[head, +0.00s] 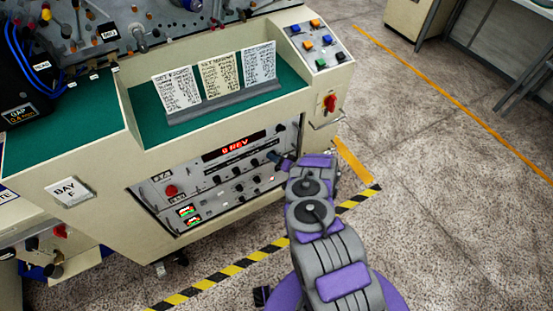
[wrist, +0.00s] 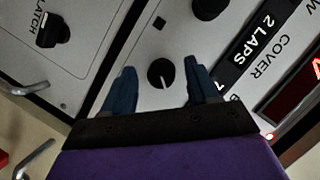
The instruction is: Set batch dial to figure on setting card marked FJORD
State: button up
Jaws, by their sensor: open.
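Three setting cards stand in a grey holder on the green top in the head view: a left card (head: 177,88), a middle card (head: 220,77) and a right card (head: 259,64). Their print is too small to read surely, so I cannot tell which is FJORD. My gripper (head: 284,161) is at the right end of the control panel (head: 248,181). In the wrist view my gripper (wrist: 159,66) is open, its blue fingers on either side of a small black dial (wrist: 161,74) with a white pointer line. No batch label is readable beside it; contact is unclear.
In the wrist view a black "2 LAPS" plate (wrist: 252,40) is beside a COVER label, and a LATCH knob (wrist: 51,30) is at upper left. A red display (head: 234,144) tops the panel. A red switch (head: 330,103) and handle (head: 327,122) are nearby. Floor at right is open.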

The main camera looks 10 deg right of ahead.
jog(key=shift+c, duration=0.4)
jog(key=c, duration=1)
jog(key=shift+o, duration=0.2)
jog(key=shift+d, duration=0.1)
jog(key=shift+d+f+m+y, duration=0.1)
jog(key=shift+m+y, duration=0.3)
jog(key=shift+m, duration=0.4)
jog(key=shift+m+b, duration=0.3)
jog(key=o, duration=1)
